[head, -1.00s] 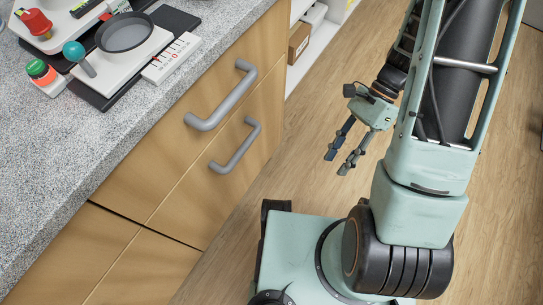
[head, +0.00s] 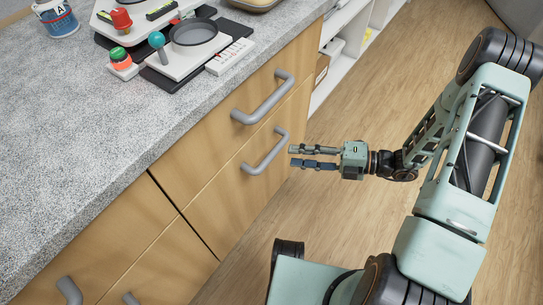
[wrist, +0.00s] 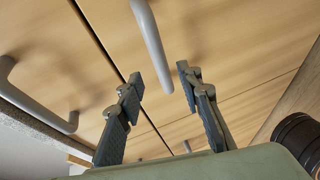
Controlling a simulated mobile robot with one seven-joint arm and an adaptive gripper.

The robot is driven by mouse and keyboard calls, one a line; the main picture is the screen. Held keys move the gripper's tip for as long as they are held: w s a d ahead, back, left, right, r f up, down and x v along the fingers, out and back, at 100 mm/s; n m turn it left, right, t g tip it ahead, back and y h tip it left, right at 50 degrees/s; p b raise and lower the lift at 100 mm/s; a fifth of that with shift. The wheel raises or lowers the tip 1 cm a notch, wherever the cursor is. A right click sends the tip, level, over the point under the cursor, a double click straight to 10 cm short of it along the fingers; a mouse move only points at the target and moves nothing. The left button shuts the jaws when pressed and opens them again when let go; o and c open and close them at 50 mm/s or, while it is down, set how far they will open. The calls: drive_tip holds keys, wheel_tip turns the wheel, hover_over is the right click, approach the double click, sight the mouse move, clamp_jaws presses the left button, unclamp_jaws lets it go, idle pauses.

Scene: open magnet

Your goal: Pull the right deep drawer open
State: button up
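The right deep drawer (head: 232,205) is the lower wooden front on the right of the cabinet, and it looks closed. Its grey bar handle (head: 267,152) stands out from the front. My gripper (head: 291,157) is open and empty, just right of this handle, fingers pointing at the drawer front. In the wrist view the handle (wrist: 152,45) comes down between the two fingertips (wrist: 160,82). A gap seems to remain between the fingers and the handle; contact cannot be seen.
The upper drawer's handle (head: 263,97) is close above, also at left in the wrist view (wrist: 35,100). The speckled countertop (head: 110,120) overhangs the fronts and carries a control panel (head: 185,65). White shelves (head: 345,40) stand beyond. The wooden floor (head: 370,110) is clear.

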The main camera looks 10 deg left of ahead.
sight(272, 155)
drive_tip(key=a, duration=0.2)
drive_tip(key=a+f+b, duration=0.1)
drive_tip(key=a, duration=0.5)
drive_tip(key=shift+f+b, duration=0.25)
drive_tip(key=shift+b, duration=0.1)
drive_tip(key=shift+d, duration=0.1)
drive_tip(key=shift+c, duration=0.2)
clamp_jaws()
